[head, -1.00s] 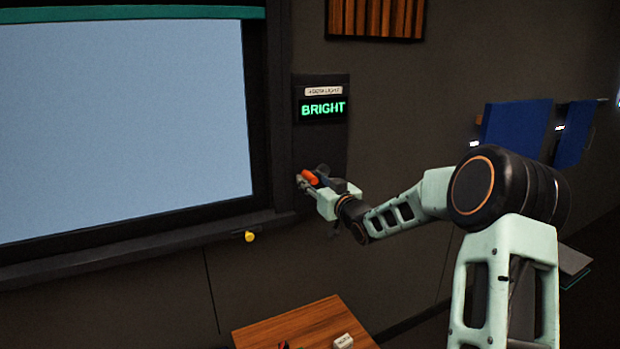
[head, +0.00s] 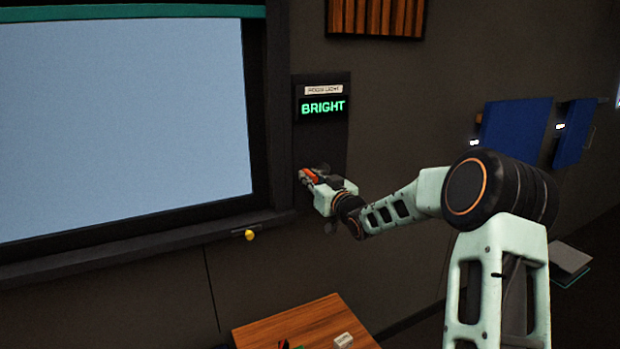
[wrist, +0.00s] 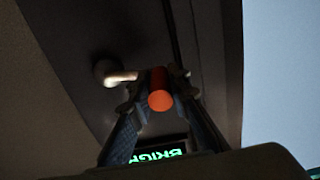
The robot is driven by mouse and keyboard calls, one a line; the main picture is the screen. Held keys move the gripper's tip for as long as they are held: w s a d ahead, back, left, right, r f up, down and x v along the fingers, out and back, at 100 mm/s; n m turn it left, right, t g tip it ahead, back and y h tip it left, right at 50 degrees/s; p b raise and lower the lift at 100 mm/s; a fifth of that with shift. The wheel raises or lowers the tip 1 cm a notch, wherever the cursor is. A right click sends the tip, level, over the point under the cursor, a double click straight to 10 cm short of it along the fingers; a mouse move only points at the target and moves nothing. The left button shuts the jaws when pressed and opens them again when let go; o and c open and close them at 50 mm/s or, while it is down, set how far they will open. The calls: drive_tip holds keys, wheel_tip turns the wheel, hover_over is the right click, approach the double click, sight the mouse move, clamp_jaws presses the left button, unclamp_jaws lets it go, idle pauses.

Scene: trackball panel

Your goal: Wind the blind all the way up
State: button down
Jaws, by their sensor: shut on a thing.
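The blind (head: 130,12) shows as a narrow teal strip along the top of the window (head: 120,120); the pale pane below it is uncovered. The crank's orange knob (head: 309,177) is at the lower part of the dark wall panel right of the window. My gripper (head: 308,178) is shut on this knob. In the wrist view the orange knob (wrist: 160,92) sits between my two fingers (wrist: 158,95), and a pale metal part of the crank (wrist: 112,74) shows to its left. The rest of the crank is hidden by my gripper.
A display (head: 322,107) above the crank reads BRIGHT in green. A wooden table (head: 300,325) with small items stands below. Blue panels (head: 515,130) stick out from the wall at right.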

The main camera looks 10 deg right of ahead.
drive_tip(key=shift+f+b, duration=0.15)
drive_tip(key=shift+b, duration=0.15)
drive_tip(key=f+n+b, duration=0.1)
drive_tip(key=b, duration=0.2)
drive_tip(key=shift+f, duration=0.15)
drive_tip(key=shift+w+d+f+n+b, duration=0.1)
drive_tip(key=shift+f+n+b, duration=0.4)
drive_tip(key=shift+n+b, duration=0.7)
drive_tip(key=shift+s+d+f+n+b, duration=0.1)
drive_tip(key=shift+f+n+b, duration=0.5)
drive_tip(key=shift+b, duration=1.05)
drive_tip(key=shift+w+d+f+n+b, duration=0.1)
drive_tip(key=shift+f+n+b, duration=0.25)
drive_tip(key=shift+n+b, duration=0.9)
drive_tip(key=c, duration=1.8)
unclamp_jaws()
